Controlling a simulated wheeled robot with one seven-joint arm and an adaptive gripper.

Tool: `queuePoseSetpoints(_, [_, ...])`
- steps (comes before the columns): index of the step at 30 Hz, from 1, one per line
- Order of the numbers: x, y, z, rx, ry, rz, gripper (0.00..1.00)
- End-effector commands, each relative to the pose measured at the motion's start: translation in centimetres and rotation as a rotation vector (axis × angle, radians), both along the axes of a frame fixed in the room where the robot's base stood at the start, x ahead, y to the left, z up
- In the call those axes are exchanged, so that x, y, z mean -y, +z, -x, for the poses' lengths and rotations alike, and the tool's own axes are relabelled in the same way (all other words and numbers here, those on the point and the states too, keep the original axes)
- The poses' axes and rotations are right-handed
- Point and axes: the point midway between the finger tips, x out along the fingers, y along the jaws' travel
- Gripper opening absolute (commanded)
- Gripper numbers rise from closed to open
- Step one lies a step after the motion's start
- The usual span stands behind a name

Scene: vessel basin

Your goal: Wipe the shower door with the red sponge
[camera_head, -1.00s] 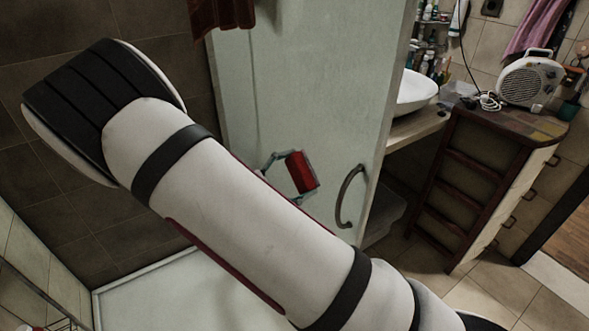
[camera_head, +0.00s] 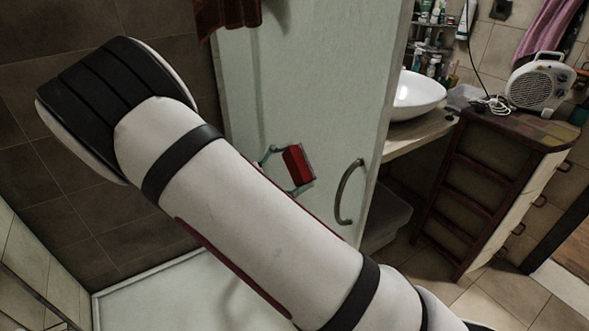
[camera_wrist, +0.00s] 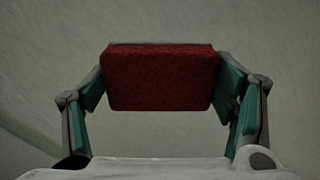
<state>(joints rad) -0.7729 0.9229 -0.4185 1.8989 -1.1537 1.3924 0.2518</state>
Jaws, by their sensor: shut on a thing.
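The red sponge (camera_head: 297,166) is in my gripper (camera_head: 288,168), in front of the pale shower door (camera_head: 310,75) in the head view. In the wrist view the sponge (camera_wrist: 160,78) sits between the two teal-padded fingers of my gripper (camera_wrist: 160,85), one at each end. The door's pale surface (camera_wrist: 270,30) fills the background there. I cannot tell whether the sponge touches the door. The door's curved handle (camera_head: 346,192) is to the right of the sponge. My arm crosses the head view and hides the lower left part of the door.
A dark red cloth (camera_head: 229,14) hangs at the door's top left. Right of the door are a white basin (camera_head: 416,95), a dark wooden cabinet (camera_head: 490,170) and a white fan heater (camera_head: 541,82). A white shower tray (camera_head: 150,297) lies below my arm.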

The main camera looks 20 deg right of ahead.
Motion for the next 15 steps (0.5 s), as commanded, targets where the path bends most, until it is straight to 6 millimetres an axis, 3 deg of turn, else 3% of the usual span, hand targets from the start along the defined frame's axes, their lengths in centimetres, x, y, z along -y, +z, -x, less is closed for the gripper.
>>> queuePoseSetpoints(15, [-3.6,0.0,0.7,0.0,0.001,0.0,0.56])
